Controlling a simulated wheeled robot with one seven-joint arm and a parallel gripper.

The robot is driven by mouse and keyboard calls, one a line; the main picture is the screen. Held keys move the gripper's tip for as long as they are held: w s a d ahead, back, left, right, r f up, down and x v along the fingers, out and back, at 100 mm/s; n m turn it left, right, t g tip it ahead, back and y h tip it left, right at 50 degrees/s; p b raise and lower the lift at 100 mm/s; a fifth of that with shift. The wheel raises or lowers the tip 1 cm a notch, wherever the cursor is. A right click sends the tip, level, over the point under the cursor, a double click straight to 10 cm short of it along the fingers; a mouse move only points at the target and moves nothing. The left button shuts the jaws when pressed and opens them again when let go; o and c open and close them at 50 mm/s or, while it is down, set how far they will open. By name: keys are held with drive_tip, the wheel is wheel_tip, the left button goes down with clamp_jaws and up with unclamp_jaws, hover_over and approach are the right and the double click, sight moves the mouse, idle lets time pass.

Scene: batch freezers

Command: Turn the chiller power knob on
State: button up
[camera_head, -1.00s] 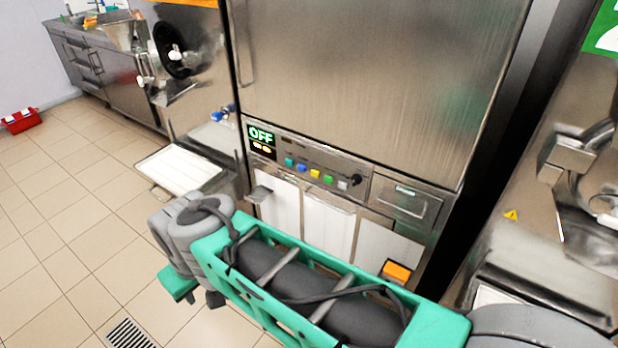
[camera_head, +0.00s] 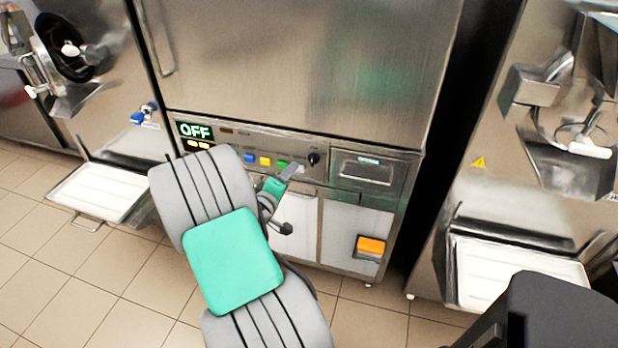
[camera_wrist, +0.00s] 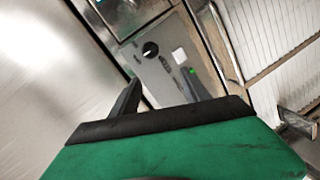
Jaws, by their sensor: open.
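The chiller's control panel (camera_head: 232,147) runs across the front of the steel cabinet, with a lit display (camera_head: 195,131) reading OFF. A black round knob (camera_head: 314,158) sits at the panel's right end, beside a row of coloured buttons (camera_head: 265,161). In the wrist view the knob (camera_wrist: 150,50) is ahead of my gripper, next to a white button (camera_wrist: 179,56). My gripper (camera_wrist: 160,92) is open and empty, its dark fingers apart. In the head view my gripper (camera_head: 290,172) is just below and left of the knob, and my arm hides part of the panel. I cannot tell whether it touches the panel.
A drawer-like recess (camera_head: 364,168) lies right of the knob, with an orange switch (camera_head: 370,246) below. Other steel machines stand on both sides, with white trays (camera_head: 102,192) (camera_head: 510,272) jutting out low. The tiled floor at left is clear.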

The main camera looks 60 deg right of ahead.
sight(312, 163)
drive_tip(key=s+d+n, duration=0.1)
drive_tip(key=d, duration=0.2)
drive_tip(key=d+f+n+t+h, duration=0.1)
drive_tip(key=d+n, duration=0.1)
drive_tip(key=d, duration=0.1)
drive_tip(key=s+d+f+n+h+p, duration=0.1)
drive_tip(key=d, duration=0.2)
drive_tip(key=shift+s+d+f+n, duration=0.1)
drive_tip(key=shift+s+d+n, duration=0.2)
drive_tip(key=shift+d, duration=0.05)
drive_tip(key=shift+c, duration=0.3)
clamp_jaws()
